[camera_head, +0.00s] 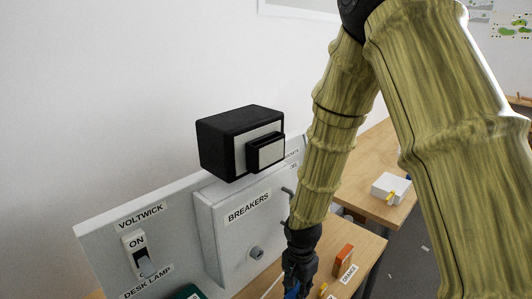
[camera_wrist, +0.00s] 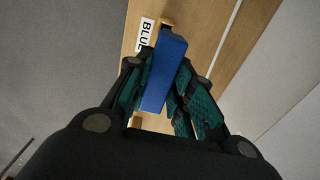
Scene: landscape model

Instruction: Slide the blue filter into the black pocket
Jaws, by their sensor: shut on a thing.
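The blue filter (camera_wrist: 166,66) is a flat blue slab between the two green-padded fingers of my gripper (camera_wrist: 163,92) in the wrist view. My gripper is shut on it, above the wooden table by the label "BLUE". In the head view my gripper (camera_head: 297,284) is low at the bottom edge, and only a bit of blue (camera_head: 291,293) shows there. The black pocket (camera_head: 265,152) is a small black-framed piece with a grey front, on the face of a black box (camera_head: 222,147). It is well above and left of my gripper. Its opening is not clearly visible.
The box sits above a grey "BREAKERS" cabinet (camera_head: 232,225) on a panel with a lamp switch (camera_head: 141,256). An orange block (camera_head: 343,260) stands on the table right of my gripper. A white box (camera_head: 390,188) is on a table behind.

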